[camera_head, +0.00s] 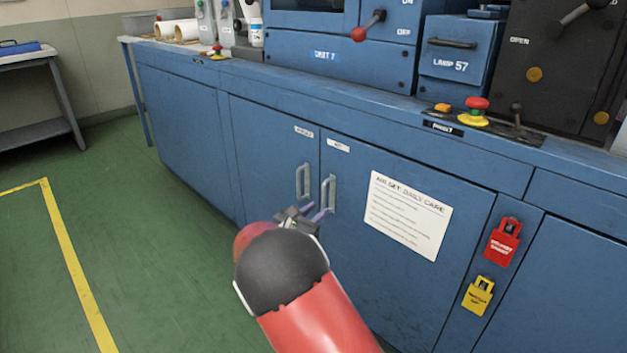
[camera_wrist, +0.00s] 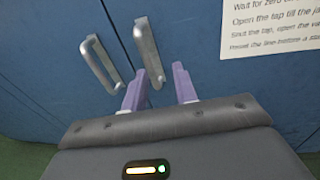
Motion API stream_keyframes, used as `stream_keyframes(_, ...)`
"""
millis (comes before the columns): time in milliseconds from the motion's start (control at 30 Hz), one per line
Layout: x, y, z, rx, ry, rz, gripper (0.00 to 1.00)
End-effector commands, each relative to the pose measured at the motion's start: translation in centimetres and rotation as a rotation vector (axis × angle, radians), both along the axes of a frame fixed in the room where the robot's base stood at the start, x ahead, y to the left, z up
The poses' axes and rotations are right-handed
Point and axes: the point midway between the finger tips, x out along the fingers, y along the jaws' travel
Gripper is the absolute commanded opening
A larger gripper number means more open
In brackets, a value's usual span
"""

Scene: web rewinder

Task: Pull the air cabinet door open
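The right cabinet door (camera_head: 350,225) carries a white sheet (camera_head: 408,214) headed with air set daily care. It looks shut, flush with the blue front. Its upright metal handle (camera_head: 328,194) is by its left edge and also shows in the wrist view (camera_wrist: 148,50). The neighbouring left door (camera_head: 270,150) has a like handle (camera_head: 303,182), also in the wrist view (camera_wrist: 101,62). My gripper (camera_head: 314,213) is at the lower end of the handles. In the wrist view its purple fingers (camera_wrist: 160,82) are apart, with the right handle's lower end showing between them. Contact is not clear.
A red tag (camera_head: 502,242) and a yellow tag (camera_head: 478,295) hang on the panel right of the door. A red stop button (camera_head: 476,110) and a small lever (camera_head: 516,118) are on the ledge above. Green floor (camera_head: 150,240) is clear at left.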

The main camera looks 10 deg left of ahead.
Motion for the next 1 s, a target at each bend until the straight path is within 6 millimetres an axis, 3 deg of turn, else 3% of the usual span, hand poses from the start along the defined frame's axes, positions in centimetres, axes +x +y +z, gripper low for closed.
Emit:
stream_keyframes(133,0.6,1.5,-0.3,-0.054,-0.005,0.043,0.29)
stream_keyframes(600,6.5,-1.6,-0.4,-0.052,-0.005,0.04,0.29)
stream_keyframes(1000,7.2,-2.0,-0.4,-0.051,-0.004,0.042,0.27)
